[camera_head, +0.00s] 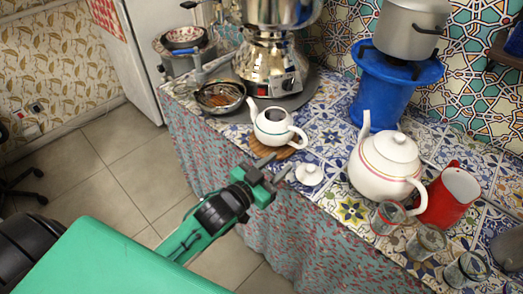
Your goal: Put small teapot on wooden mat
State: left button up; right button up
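The small teapot (272,128) is white with thin coloured bands and has no lid on. It stands upright at the front edge of the tiled counter, spout to the left and handle to the right. The round brown wooden mat (284,153) shows below its base; the teapot appears to rest on it, covering most of it. A small white lid (309,175) lies on the counter to the right. My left gripper (274,167) is open and empty, just in front of the mat and apart from the teapot. My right gripper is out of view.
A large white teapot (388,167), a red pitcher (449,197) and several glasses (426,242) stand to the right. A silver samovar (270,66) and a strainer bowl (219,96) are behind. A blue stove (392,88) holds a grey pot (411,27).

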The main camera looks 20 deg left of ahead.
pick_arm(q)
notch_tip(320, 180, down, 12)
jog(key=s+a+n+g+y, duration=0.2)
jog(key=g+y, duration=0.1)
jog(key=g, duration=0.1)
jog(key=s+a+f+n+g+y, duration=0.1)
jog(key=s+a+f+g+y, duration=0.1)
jog(key=s+f+g, duration=0.8)
jog(key=s+f, duration=0.9)
jog(key=f, duration=0.2)
jog(key=shift+s+a+f+g+y, duration=0.2)
jog(key=shift+s+f+g+y, duration=0.05)
jog(key=shift+s+g+y, duration=0.1)
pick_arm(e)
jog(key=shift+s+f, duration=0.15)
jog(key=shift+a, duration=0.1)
